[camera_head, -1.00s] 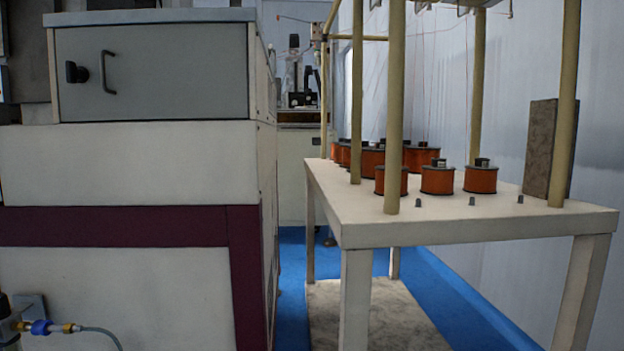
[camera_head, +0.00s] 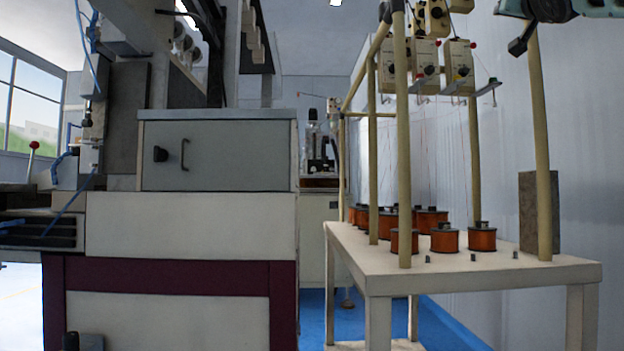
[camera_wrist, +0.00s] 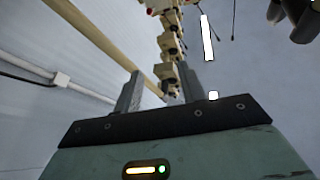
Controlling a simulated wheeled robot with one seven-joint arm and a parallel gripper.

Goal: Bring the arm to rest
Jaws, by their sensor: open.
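In the wrist view, my gripper (camera_wrist: 160,88) points upward with its two grey fingers apart and nothing between them. Beyond the fingers are a row of cream boxes, a pale pole and the wall. In the head view, a green and dark part of my arm shows at the top right edge, in front of the wall and near the frame's right pole. The fingers cannot be made out clearly there.
A white table (camera_head: 470,280) carries copper wire spools (camera_head: 445,238), a grey block (camera_head: 527,211) and pale poles (camera_head: 404,150). Cream tensioner boxes (camera_head: 459,65) hang above it. A large machine cabinet (camera_head: 215,155) stands left. Blue floor shows between.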

